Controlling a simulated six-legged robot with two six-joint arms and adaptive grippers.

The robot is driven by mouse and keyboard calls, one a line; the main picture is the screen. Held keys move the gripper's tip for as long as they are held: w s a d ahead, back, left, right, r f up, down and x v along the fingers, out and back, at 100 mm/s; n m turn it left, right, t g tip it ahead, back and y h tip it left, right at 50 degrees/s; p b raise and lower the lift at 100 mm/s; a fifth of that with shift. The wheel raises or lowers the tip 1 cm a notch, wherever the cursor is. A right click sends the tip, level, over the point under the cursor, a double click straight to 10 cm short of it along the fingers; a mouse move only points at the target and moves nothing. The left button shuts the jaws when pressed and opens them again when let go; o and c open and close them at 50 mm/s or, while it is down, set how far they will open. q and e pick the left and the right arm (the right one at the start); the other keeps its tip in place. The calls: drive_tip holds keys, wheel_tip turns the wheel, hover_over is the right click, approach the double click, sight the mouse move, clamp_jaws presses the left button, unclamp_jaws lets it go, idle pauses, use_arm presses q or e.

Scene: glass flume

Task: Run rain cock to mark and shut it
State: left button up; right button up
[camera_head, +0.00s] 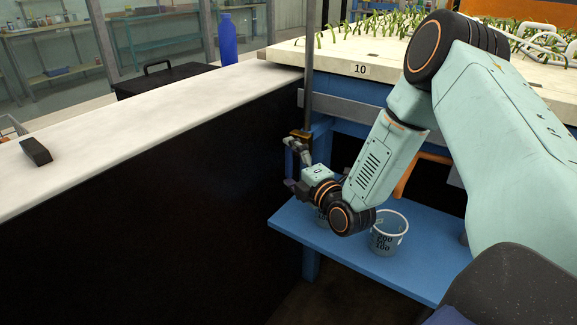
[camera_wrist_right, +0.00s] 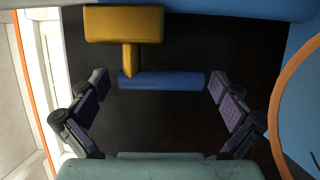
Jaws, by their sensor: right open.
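The rain cock has a brass-yellow body (camera_wrist_right: 124,24) and a blue bar handle (camera_wrist_right: 162,81). In the head view its brass part (camera_head: 299,134) sits low on a dark upright pipe (camera_head: 308,75). My right gripper (camera_head: 291,168) is at the cock, just below the brass part. In the right wrist view its fingers are open, one on each side of the blue handle, with gaps at both ends. A clear marked beaker (camera_head: 389,235) stands on the blue shelf (camera_head: 425,272). Another container (camera_head: 321,217) is mostly hidden behind my right forearm. My left gripper is out of view.
A white-topped bench (camera_head: 130,135) with a dark block (camera_head: 36,152) runs along the left. A blue bottle (camera_head: 228,40) and black case (camera_head: 165,78) stand behind it. A planted tray (camera_head: 345,62) marked 10 sits above the shelf, behind my right arm.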

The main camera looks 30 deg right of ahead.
drive_tip(key=shift+w+f, duration=0.1)
drive_tip(key=shift+w, duration=0.15)
